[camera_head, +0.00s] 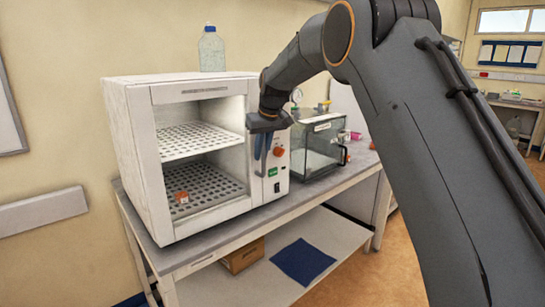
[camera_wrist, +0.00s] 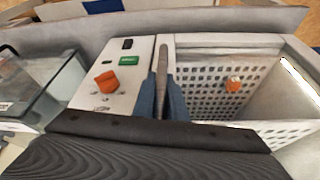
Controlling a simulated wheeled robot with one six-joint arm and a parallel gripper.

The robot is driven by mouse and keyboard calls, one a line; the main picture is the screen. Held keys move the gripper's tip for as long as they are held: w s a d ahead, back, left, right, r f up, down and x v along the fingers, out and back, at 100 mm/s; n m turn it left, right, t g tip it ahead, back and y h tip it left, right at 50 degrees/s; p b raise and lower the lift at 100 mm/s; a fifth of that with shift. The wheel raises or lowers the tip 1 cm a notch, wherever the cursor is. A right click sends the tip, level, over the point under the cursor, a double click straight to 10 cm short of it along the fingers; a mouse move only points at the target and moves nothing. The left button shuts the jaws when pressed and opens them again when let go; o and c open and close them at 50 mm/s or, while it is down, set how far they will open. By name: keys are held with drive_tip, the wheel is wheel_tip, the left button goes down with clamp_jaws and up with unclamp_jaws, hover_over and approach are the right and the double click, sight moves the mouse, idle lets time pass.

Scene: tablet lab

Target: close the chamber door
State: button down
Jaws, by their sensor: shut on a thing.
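The chamber is a white cabinet (camera_head: 130,150) on the bench, with perforated shelves showing through its front. A pale frame (camera_head: 205,91) surrounds the front; I cannot tell whether clear glass fills it or how far any door stands from shut. My gripper (camera_head: 263,160) is at the right side of this front, beside the control panel (camera_head: 272,185). In the wrist view, the blue fingers of my gripper (camera_wrist: 162,95) are shut on a thin upright grey-brown bar (camera_wrist: 162,60), which looks like the door handle. Its lower part is hidden between the fingers.
An orange-capped jar (camera_head: 182,197) stands inside the chamber. A bottle (camera_head: 211,48) stands on top of it. A clear tank (camera_head: 318,145) is close on the right. Below are a cardboard box (camera_head: 243,256) and a blue mat (camera_head: 302,261) on the lower shelf.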

drive_tip(key=shift+w+a, duration=0.2)
drive_tip(key=shift+w, duration=0.1)
drive_tip(key=shift+w+a+r, duration=0.1)
drive_tip(key=shift+r, duration=0.15)
drive_tip(key=c, duration=2.1)
unclamp_jaws()
drive_tip(key=shift+w+a, duration=0.1)
drive_tip(key=shift+w, duration=0.05)
drive_tip(key=b+v, duration=0.1)
drive_tip(key=v, duration=0.2)
drive_tip(key=b+v, duration=0.1)
drive_tip(key=v, duration=0.3)
drive_tip(key=shift+d+r+b, duration=0.2)
drive_tip(key=shift+d+b, duration=0.1)
